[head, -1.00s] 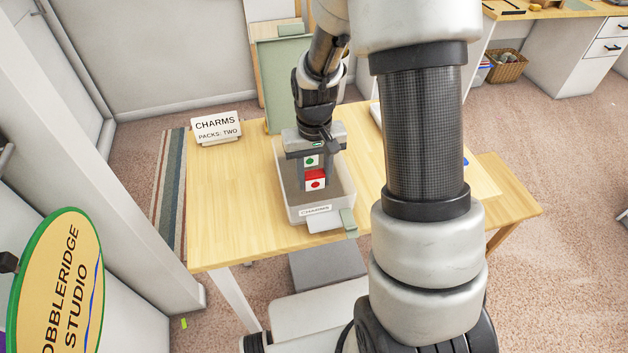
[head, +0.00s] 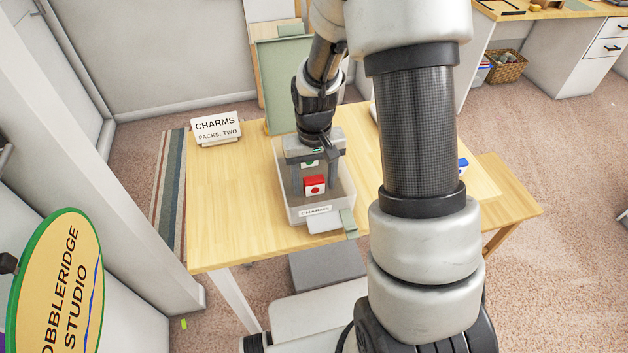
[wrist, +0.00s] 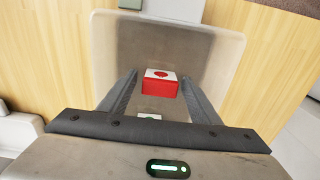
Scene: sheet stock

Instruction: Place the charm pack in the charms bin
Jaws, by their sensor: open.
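The charms bin (head: 290,205) is a clear tub with a "CHARMS" label, standing on the wooden table; its rim also shows in the wrist view (wrist: 228,50). A red pack with a white face and red dot (head: 315,187) is inside the bin's outline; the wrist view shows it (wrist: 160,86) near my fingertips. My gripper (head: 314,188) is open and reaches down into the bin, one finger on each side of the red pack, with gaps beside it in the wrist view. A second pack with a green dot (head: 310,163) is mostly hidden behind my gripper.
A sign (head: 216,128) reading "CHARMS, PACKS: TWO" stands at the table's back left. A green board (head: 284,85) leans behind the table. The table's left part (head: 230,200) is clear. A blue item (head: 463,165) shows at right, partly behind my arm.

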